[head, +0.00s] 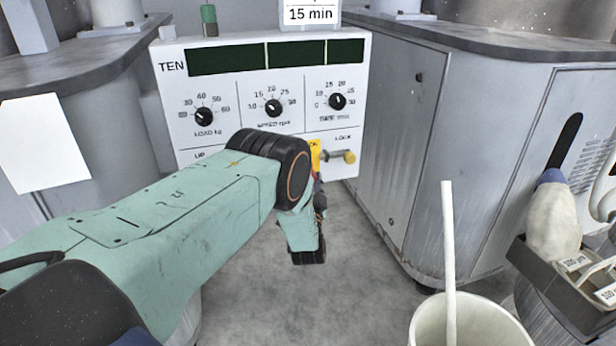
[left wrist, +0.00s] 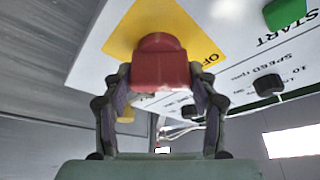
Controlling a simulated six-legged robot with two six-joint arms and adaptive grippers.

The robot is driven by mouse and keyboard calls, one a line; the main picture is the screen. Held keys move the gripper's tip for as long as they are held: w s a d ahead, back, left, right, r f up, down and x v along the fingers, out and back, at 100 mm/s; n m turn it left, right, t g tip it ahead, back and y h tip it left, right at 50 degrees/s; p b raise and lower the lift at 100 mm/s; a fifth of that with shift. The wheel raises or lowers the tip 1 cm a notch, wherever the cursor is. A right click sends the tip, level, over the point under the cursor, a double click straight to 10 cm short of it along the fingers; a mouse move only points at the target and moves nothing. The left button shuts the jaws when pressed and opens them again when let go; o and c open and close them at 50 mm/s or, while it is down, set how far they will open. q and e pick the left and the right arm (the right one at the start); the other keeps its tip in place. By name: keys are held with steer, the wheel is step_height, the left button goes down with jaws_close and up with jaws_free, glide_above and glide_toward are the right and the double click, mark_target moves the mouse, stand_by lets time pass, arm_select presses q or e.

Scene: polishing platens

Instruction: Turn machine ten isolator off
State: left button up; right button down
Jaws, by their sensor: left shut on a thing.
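The machine marked TEN has a white control panel (head: 350,90) in the head view. Its isolator is a red knob (left wrist: 160,62) on a yellow plate (left wrist: 150,20), seen close in the left wrist view, upside down. Part of the word OFF shows on the plate beside the knob. My left gripper (left wrist: 160,82) is shut on the red knob, a finger on each side. In the head view my left arm hides most of the isolator; only an edge of the yellow plate (head: 316,153) shows. The knob's exact angle is hard to tell. My right gripper is out of view.
A green START button (left wrist: 285,12) and a black dial (left wrist: 268,85) are near the knob. A brass lock (head: 347,157) sticks out right of the isolator. A white bucket with a stick (head: 470,325) stands at the front right. A grey cabinet (head: 400,130) stands close right.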

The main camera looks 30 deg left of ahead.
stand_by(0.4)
arm_select(q)
steer(key=o, duration=1.1)
steer(key=shift+o, duration=0.2)
steer(key=v, duration=1.2)
steer(key=shift+f, duration=0.1)
steer(key=x, duration=1.2)
